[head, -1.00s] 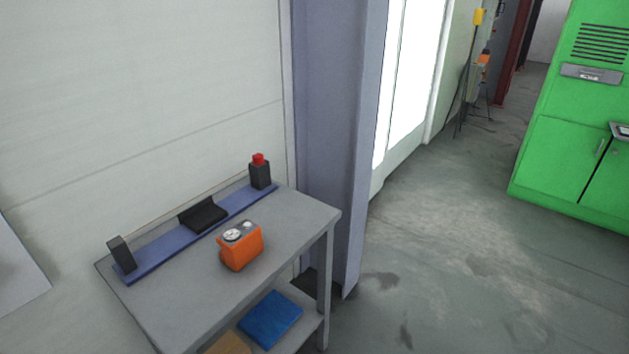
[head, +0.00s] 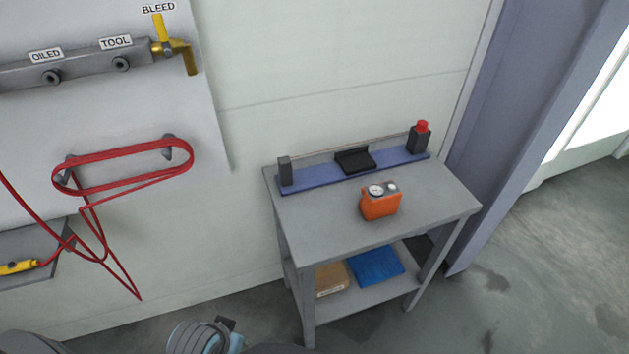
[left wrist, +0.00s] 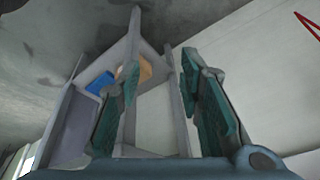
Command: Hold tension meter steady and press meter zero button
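The orange tension meter (head: 380,205) stands upright on the grey table, with a round dial and a small light knob or button on its top. Nothing touches it. In the head view only part of my left arm shows at the bottom edge; its fingers are not seen there. In the left wrist view my left gripper (left wrist: 165,100) is open and empty, its two teal-padded fingers wide apart, with the table's legs and lower shelf beyond. The meter is not seen in the left wrist view. My right gripper is in neither view.
The grey table (head: 330,225) bears a blue rail (head: 320,178) with a black cradle (head: 355,161) and a red-capped dark bottle (head: 419,137). A blue item (head: 376,266) and a brown box (head: 331,279) lie below. A red hose (head: 120,151) hangs at left. A column (head: 515,130) stands right.

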